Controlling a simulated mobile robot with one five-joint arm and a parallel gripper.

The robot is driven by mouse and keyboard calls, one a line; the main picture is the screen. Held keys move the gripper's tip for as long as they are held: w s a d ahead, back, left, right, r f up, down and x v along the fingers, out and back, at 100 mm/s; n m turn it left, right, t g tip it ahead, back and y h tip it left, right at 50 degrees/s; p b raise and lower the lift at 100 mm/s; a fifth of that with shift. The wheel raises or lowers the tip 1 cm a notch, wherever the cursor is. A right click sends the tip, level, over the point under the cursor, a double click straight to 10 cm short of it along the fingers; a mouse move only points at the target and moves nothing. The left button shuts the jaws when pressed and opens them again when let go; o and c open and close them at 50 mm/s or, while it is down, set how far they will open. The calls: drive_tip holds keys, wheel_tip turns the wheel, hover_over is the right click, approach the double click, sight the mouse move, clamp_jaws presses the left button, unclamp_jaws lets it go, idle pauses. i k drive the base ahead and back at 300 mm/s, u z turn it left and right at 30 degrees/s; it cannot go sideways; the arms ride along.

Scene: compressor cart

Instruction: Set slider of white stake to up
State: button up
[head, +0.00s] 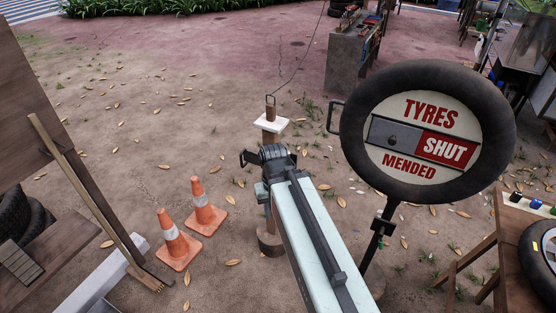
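A wooden stake with a white plate (270,124) near its top stands upright on the dirt, mid-picture in the head view. A brown block with a thin dark wire loop (270,104) rises above the plate. I cannot tell which part slides or its present height. My pale blue arm reaches up from the bottom, and its dark end with my gripper (268,156) overlaps the stake just below the plate. The arm hides much of the stake's middle; its round wooden base shows lower down.
A round tyre sign (427,84) reading "TYRES SHUT MENDED" stands close on the right on a dark post. Two orange cones (178,240) (205,208) stand left of my arm. A broom (95,205) leans at the left. Open leaf-strewn ground lies around the stake.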

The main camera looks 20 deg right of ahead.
sight(249, 155)
drive_tip(key=k, duration=0.55)
drive_tip(key=u, duration=0.4)
drive_tip(key=i, duration=0.4)
drive_tip(key=u, duration=0.85)
drive_tip(key=i, duration=1.1)
drive_tip(key=u, duration=0.4)
drive_tip(key=i, duration=0.55)
drive_tip(key=z, duration=0.2)
